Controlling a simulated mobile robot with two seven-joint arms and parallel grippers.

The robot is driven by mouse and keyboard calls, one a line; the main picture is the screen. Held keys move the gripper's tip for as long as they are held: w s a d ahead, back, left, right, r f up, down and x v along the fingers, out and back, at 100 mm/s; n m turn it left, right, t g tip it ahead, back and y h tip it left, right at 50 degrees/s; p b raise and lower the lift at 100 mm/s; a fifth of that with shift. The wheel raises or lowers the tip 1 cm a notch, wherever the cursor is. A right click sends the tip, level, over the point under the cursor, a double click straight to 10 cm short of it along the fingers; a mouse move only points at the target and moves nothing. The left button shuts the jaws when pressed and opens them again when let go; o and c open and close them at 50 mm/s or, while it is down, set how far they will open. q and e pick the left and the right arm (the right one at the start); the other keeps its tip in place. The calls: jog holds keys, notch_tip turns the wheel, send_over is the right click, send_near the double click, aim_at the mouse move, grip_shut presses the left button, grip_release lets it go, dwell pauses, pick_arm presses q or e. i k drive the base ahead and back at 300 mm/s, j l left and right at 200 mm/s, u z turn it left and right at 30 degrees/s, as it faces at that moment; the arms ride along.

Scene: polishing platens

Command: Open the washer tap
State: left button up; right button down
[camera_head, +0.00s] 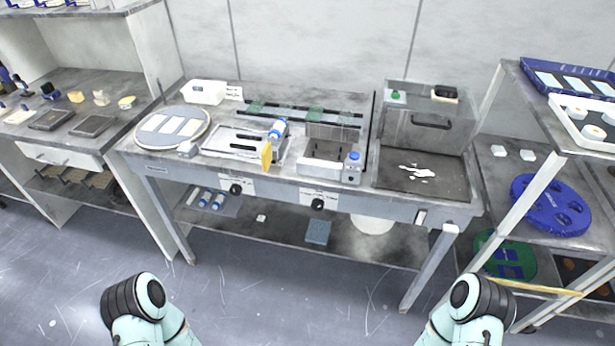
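A long grey bench stands in front of me. Its front rail (275,190) carries two round black knobs with white labels, a left one (236,188) and a right one (318,204). A small pale fitting (421,216) is on the rail farther right. I cannot tell which of these is the washer tap, nor read the labels. Only my two arm links show at the bottom edge; neither gripper is visible.
On the bench are a round platen (145,133), a metal tray fixture (222,145), a yellow plate (266,155) and a small box with a blue knob (354,159). A rack with a blue disc (550,205) stands right. Floor before the bench is clear.

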aim_at(448, 227)
jog(key=z, duration=1.3)
